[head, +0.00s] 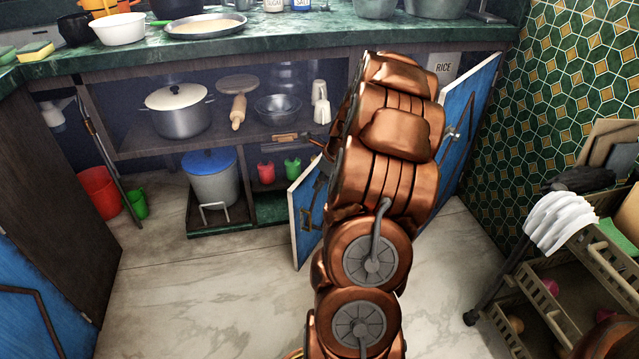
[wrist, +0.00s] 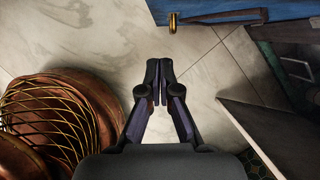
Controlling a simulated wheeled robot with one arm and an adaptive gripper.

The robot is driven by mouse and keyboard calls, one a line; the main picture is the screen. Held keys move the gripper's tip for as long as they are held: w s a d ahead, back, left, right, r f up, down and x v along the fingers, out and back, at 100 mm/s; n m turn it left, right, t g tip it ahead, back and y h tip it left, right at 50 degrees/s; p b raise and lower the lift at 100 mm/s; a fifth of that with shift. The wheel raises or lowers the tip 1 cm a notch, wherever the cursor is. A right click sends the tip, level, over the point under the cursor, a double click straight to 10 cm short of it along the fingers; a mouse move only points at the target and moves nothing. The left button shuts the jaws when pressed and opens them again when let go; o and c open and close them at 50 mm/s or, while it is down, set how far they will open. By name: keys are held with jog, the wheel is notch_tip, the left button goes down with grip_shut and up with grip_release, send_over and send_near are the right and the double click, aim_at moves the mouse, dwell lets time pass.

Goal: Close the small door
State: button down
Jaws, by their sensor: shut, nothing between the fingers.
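A blue door with a pale edge (head: 303,222) stands open under the counter in the head view, left of my copper arm. Its right part is hidden behind the arm. A larger blue door (head: 468,105) stands open right of the arm. I cannot tell for sure which is the small door. In the wrist view my gripper (wrist: 159,68) is shut and empty above the pale floor. A blue panel (wrist: 215,7) with a dark handle and a brass fitting lies beyond the fingertips, apart from them. My gripper is not clearly seen in the head view.
The open cabinet holds a large pot (head: 180,112), a blue-lidded pot (head: 212,178) and red and green cups. A dark panel (wrist: 275,130) is right of my gripper. A crate rack (head: 560,285) stands at right. The marble floor (head: 190,290) is clear at left.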

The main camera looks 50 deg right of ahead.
aim_at(295, 201)
jog(key=shift+w+a+f+b, duration=0.25)
jog(key=shift+w+f+b, duration=0.4)
jog(key=shift+w+f, duration=0.4)
jog(key=shift+w+a+f+b, duration=0.25)
jog(key=shift+w+f+b, duration=0.35)
jog(key=shift+w+f, duration=0.35)
jog(key=shift+w+a+f+b, duration=0.25)
jog(key=shift+w+f+b, duration=0.4)
jog(key=shift+w+f, duration=0.4)
jog(key=shift+w+r+p, duration=0.15)
jog(key=shift+r+p, duration=0.05)
jog(key=shift+p, duration=0.1)
